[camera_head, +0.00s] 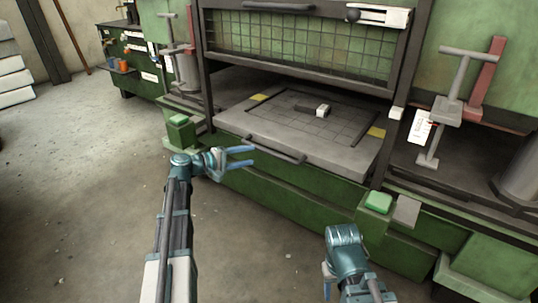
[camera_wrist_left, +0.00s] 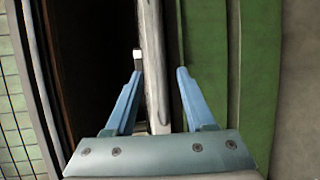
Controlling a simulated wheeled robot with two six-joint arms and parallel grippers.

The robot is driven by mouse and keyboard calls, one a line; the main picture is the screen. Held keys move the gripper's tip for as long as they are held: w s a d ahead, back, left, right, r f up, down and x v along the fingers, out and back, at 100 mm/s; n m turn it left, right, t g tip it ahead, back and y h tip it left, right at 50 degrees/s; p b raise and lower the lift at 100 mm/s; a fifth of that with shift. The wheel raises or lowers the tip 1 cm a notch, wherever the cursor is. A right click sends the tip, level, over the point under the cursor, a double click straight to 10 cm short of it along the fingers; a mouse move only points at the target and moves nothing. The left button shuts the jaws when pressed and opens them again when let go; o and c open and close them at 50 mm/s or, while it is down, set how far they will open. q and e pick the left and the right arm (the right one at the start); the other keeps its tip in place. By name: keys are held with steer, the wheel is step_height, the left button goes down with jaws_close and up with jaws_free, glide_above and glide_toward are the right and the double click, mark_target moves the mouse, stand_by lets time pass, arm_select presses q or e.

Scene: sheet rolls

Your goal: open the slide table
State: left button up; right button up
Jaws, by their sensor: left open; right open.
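The slide table (camera_head: 290,125) is a grey gridded plate with yellow corner marks, in the green machine's opening. Its dark bar handle (camera_head: 275,150) runs along the front edge. A small light block (camera_head: 322,110) lies on the plate. My left gripper (camera_head: 250,157) is open with blue fingers, near the handle's left end; contact cannot be told. In the left wrist view, the table's pale front edge (camera_wrist_left: 154,70) appears between the open fingers (camera_wrist_left: 157,75); the handle is not clear there. My right gripper (camera_head: 333,272) is low at front, its fingers mostly hidden.
A mesh guard (camera_head: 300,35) is above the table. Green button boxes (camera_head: 378,203) and (camera_head: 179,120) stick out at either side of the front. A clamp post (camera_head: 450,100) stands at right. The concrete floor (camera_head: 90,180) at left is clear.

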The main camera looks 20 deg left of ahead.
mark_target(266, 152)
arm_select(q)
steer(key=b+x, duration=0.1)
steer(key=x, duration=0.8)
steer(key=shift+w+f, duration=0.1)
jaws_close()
stand_by(1.2)
